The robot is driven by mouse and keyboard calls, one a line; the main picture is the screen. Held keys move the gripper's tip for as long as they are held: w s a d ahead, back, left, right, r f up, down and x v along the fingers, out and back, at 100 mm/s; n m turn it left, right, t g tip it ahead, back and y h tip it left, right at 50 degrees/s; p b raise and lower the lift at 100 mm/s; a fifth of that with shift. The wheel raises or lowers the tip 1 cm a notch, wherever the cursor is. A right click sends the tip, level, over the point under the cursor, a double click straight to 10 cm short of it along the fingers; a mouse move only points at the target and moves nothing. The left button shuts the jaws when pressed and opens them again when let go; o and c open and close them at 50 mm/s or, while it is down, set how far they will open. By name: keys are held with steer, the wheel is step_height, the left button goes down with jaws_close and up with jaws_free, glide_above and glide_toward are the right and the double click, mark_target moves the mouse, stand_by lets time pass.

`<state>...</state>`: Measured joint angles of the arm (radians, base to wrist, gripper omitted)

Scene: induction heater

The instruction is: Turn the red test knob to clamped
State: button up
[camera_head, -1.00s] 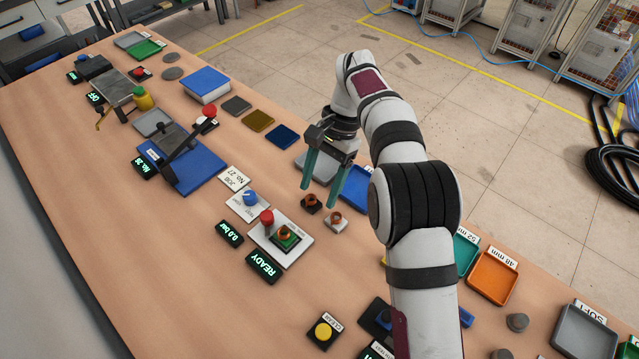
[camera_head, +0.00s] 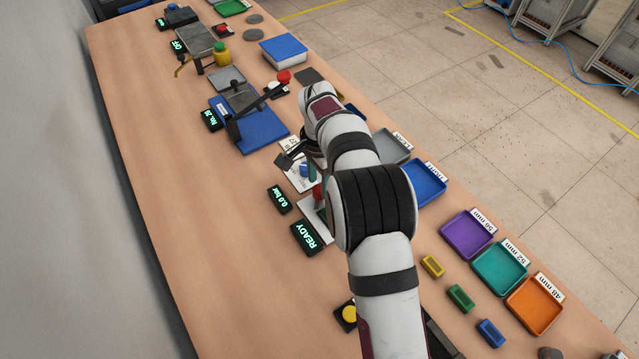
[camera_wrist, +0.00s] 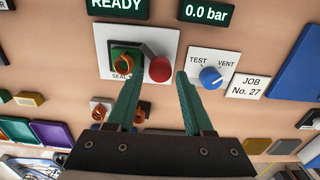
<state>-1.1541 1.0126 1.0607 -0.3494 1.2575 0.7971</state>
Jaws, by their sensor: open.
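The red knob (camera_wrist: 160,68) stands on a white plate (camera_wrist: 108,36) beside a green seat (camera_wrist: 120,55) holding an orange-brown ring part (camera_wrist: 124,62). In the head view the red knob (camera_head: 318,190) is partly hidden by my arm. My gripper (camera_wrist: 158,77) is open, its teal fingers pointing toward the knob, one on each side of it in the wrist view. I cannot tell whether they touch it. No "clamped" mark is readable.
A blue knob (camera_wrist: 210,77) marked TEST and VENT stands close to the right finger. Displays read READY (camera_wrist: 117,7) and 0.0 bar (camera_wrist: 206,12). Two small orange-brown parts on blocks (camera_wrist: 101,110) lie below the plate. A blue fixture with a dark lever (camera_head: 262,128) stands farther back.

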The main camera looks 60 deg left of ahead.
steer(key=shift+f, duration=0.95)
jaws_close()
steer(key=shift+n, duration=0.4)
steer(key=n, duration=0.3)
steer(key=shift+n, duration=2.5)
